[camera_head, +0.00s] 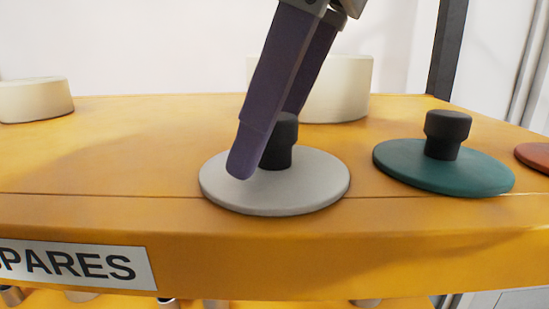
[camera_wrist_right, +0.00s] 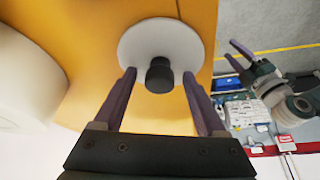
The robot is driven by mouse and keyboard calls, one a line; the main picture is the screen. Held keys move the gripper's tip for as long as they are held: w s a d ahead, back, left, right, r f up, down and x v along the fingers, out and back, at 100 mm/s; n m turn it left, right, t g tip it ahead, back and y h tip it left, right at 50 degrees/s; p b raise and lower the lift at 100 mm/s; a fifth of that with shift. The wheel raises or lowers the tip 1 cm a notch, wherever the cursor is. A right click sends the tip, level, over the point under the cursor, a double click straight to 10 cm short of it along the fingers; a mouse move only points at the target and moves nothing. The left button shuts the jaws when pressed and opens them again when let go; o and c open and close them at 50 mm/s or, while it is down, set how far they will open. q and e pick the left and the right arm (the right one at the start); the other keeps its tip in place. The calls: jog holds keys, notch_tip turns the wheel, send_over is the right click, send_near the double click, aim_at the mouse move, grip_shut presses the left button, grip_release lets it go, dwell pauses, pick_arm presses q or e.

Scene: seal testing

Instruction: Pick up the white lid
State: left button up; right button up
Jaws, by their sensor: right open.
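The white lid (camera_head: 300,190) is a flat pale disc with a black knob (camera_head: 287,150), lying on the yellow top near its front edge. It also shows in the right wrist view (camera_wrist_right: 148,40). My right gripper (camera_head: 262,143) is open and comes down from above. Its purple fingers stand on either side of the knob, apart from each other. One finger hides part of the knob and disc in the head view. In the right wrist view, the knob sits between the fingertips (camera_wrist_right: 159,75). My left gripper (camera_wrist_right: 229,50) shows small in that view, fingers apart, away from the lid.
A teal lid (camera_head: 440,168) with a black knob lies to the right, and a red disc (camera_head: 535,157) is cut off beyond it. A cream cylinder (camera_head: 345,90) stands behind the white lid, another (camera_head: 35,100) at far left. The yellow top (camera_head: 120,150) is clear on the left.

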grip_shut()
dwell(0.6)
